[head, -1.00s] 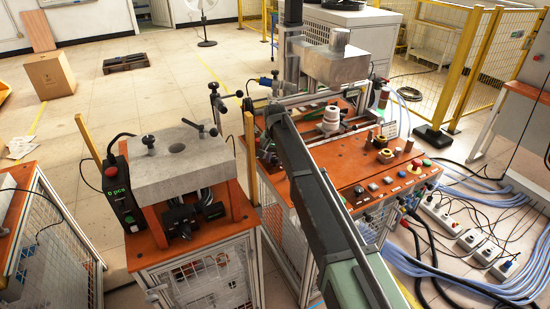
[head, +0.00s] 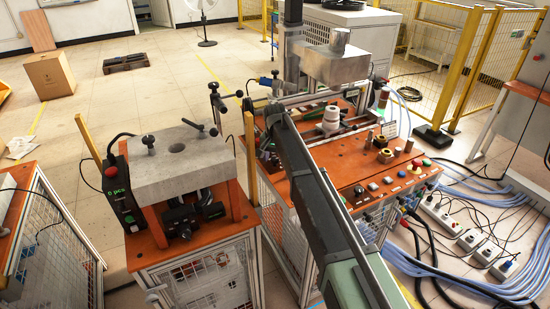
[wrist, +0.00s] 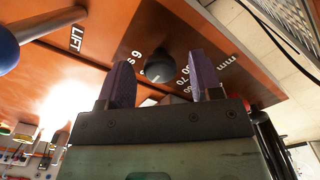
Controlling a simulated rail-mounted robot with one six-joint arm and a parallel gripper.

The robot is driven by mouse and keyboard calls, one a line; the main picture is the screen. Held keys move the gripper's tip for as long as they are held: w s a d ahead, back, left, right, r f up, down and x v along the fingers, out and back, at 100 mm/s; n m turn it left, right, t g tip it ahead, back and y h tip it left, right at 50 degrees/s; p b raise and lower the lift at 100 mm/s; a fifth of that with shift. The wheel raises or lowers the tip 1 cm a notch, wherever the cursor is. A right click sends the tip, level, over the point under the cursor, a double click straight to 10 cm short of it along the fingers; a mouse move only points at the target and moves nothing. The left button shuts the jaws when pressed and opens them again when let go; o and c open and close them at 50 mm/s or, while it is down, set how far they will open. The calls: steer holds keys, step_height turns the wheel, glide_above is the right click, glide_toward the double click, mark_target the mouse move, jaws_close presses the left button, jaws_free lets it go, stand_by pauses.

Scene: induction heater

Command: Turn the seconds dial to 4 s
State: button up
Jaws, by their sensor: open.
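In the wrist view, my gripper (wrist: 160,85) is open, with its two purple fingers apart. A dark round dial (wrist: 160,68) with a lighter grey end shows between and beyond the fingertips, on the orange panel. White marks, including a 6 and what looks like an "s", stand to its left. No clear contact between fingers and dial is visible, and I cannot read the dial's setting. In the head view, my arm hides my gripper and the dial.
A blue ball-ended knob (wrist: 5,48) and a "LIFT" label (wrist: 76,38) are left of the dial in the wrist view. A millimetre scale (wrist: 207,73) is to the right. The heater's orange table (head: 345,165) carries several buttons and a white stepped part (head: 331,120).

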mark_target(275, 159)
step_height(275, 159, up, 11)
steer(key=p, duration=1)
steer(key=shift+p, duration=0.4)
steer(key=shift+f, duration=0.1)
steer(key=s+d+n, duration=0.1)
steer(key=s+d, duration=0.1)
steer(key=s, duration=0.2)
steer(key=s+d+n, duration=0.1)
steer(key=s+d, duration=0.2)
steer(key=s, duration=0.2)
steer(key=s+d+n, duration=0.1)
steer(key=s+d, duration=0.1)
steer(key=s, duration=0.2)
steer(key=shift+s+d, duration=0.2)
steer(key=shift+d, duration=0.15)
steer(key=s+d, duration=1.7)
steer(key=s, duration=0.4)
steer(key=shift+s+d, duration=0.15)
steer(key=shift+s, duration=0.1)
